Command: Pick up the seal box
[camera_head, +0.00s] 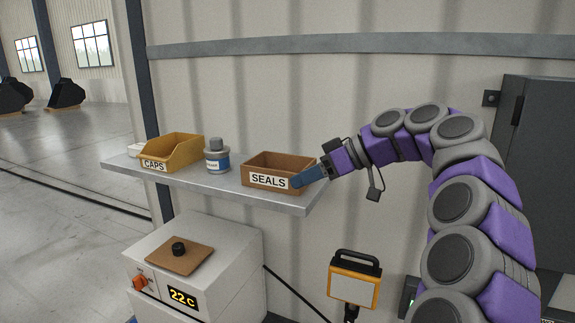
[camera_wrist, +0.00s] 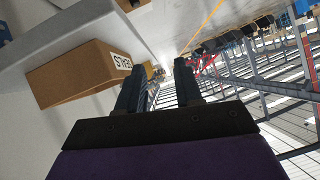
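The seal box (camera_head: 262,181) is a brown open-topped bin with a white SEALS label, standing upright near the right end of a grey wall shelf. My gripper (camera_head: 295,181) comes in from the right, and its blue fingers overlap the box's front right corner in the head view. In the wrist view my gripper (camera_wrist: 158,72) is open, with a clear gap between its fingers. There the seal box (camera_wrist: 72,78) lies to the left of both fingers, not between them. I cannot tell whether the near finger touches it. The inside of the box is mostly hidden.
Below are a white machine (camera_head: 215,255) with a 22 C display and a yellow work lamp (camera_head: 353,283). A dark cabinet (camera_head: 540,150) stands at right.

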